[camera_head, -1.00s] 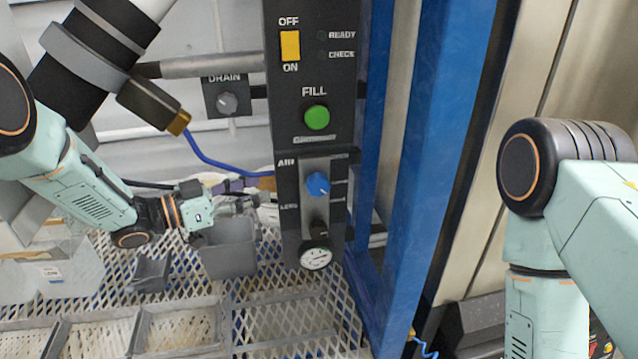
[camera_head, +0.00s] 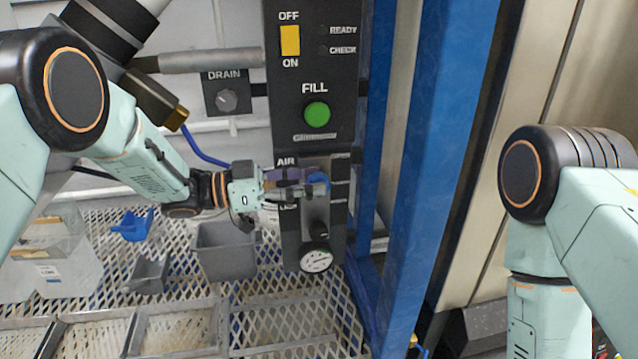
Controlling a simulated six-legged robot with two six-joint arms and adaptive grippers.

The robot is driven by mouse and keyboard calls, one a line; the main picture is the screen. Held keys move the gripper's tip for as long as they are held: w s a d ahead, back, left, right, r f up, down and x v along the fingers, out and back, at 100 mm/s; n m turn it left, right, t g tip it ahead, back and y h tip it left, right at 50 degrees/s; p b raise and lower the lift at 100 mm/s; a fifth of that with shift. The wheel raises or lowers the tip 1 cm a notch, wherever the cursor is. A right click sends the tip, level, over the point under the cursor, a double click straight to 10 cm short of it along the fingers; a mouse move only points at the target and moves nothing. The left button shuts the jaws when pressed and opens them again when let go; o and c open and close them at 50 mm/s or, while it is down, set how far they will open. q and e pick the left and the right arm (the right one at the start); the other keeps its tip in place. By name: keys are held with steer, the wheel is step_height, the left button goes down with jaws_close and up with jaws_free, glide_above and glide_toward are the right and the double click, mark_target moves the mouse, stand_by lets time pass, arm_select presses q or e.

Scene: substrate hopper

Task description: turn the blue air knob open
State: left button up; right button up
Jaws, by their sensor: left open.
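The blue air knob (camera_head: 319,180) sits on the dark control panel (camera_head: 299,136), under the FILL button and beside the AIR label. My left gripper (camera_head: 310,185) is open at the knob, and its fingers partly cover it. I cannot tell whether the fingers touch the knob. The knob's pointer is hidden. My right arm is at the right, and its gripper is out of view.
Close by on the panel are the green FILL button (camera_head: 317,113), the yellow switch (camera_head: 290,41) and a round gauge (camera_head: 316,260). A blue upright post (camera_head: 437,150) stands to the right. A grey bin (camera_head: 226,252) is below my left gripper.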

arm_select(q)
steer(key=shift+w+d, duration=0.15)
steer(key=shift+d, duration=0.4)
steer(key=shift+w+d, duration=0.15)
steer(key=shift+d, duration=0.35)
steer(key=shift+a, duration=0.1)
steer(key=shift+c, duration=0.6)
jaws_close()
